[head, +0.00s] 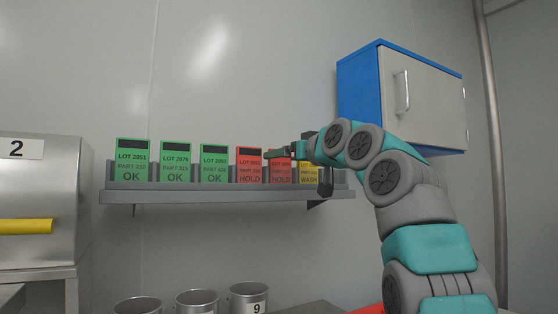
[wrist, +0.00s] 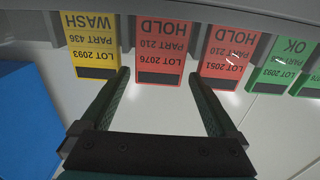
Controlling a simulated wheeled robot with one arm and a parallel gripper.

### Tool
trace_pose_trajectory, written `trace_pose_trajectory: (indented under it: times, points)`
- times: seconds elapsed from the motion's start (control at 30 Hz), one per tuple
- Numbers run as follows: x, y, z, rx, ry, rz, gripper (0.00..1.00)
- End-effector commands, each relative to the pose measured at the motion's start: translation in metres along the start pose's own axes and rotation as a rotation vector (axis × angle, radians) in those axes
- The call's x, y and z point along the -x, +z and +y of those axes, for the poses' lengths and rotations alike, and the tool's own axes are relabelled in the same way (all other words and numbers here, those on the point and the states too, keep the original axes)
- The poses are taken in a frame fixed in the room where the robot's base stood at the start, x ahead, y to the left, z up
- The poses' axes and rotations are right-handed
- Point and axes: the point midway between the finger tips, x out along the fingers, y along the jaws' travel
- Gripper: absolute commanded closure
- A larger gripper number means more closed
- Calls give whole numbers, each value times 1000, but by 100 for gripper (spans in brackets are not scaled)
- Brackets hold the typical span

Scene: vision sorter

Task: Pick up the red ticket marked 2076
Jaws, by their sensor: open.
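The red HOLD ticket marked 2076 (wrist: 163,52) hangs upside down in the wrist view, centred between my finger ends. In the head view that red ticket (head: 281,174) stands in the shelf rack, its top hidden by my gripper (head: 276,151). My gripper is open; its two fingers (wrist: 158,78) reach toward the ticket's dark-banded end, one on either side, with nothing held. I cannot tell whether they touch it.
A red ticket marked 2051 (wrist: 228,56) and a yellow WASH ticket (wrist: 91,46) flank it closely. Green tickets (head: 176,160) stand farther left on the shelf (head: 210,196). A blue-sided cabinet (head: 425,95) hangs at right; metal cups (head: 197,301) stand below.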

Motion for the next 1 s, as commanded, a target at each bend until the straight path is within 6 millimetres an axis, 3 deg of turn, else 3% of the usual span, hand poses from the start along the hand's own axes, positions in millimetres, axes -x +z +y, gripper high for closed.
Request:
trace_pose_trajectory:
  times: [0.1, 0.33, 0.9, 1.0]
  points:
    - [-13, 0, 0, -1, -2, -3, 5]
    - [-13, 2, -1, -1, -2, -3, 7]
    - [-13, 2, -1, -1, -2, -3, 71]
    - [-13, 2, -1, -1, -2, -3, 74]
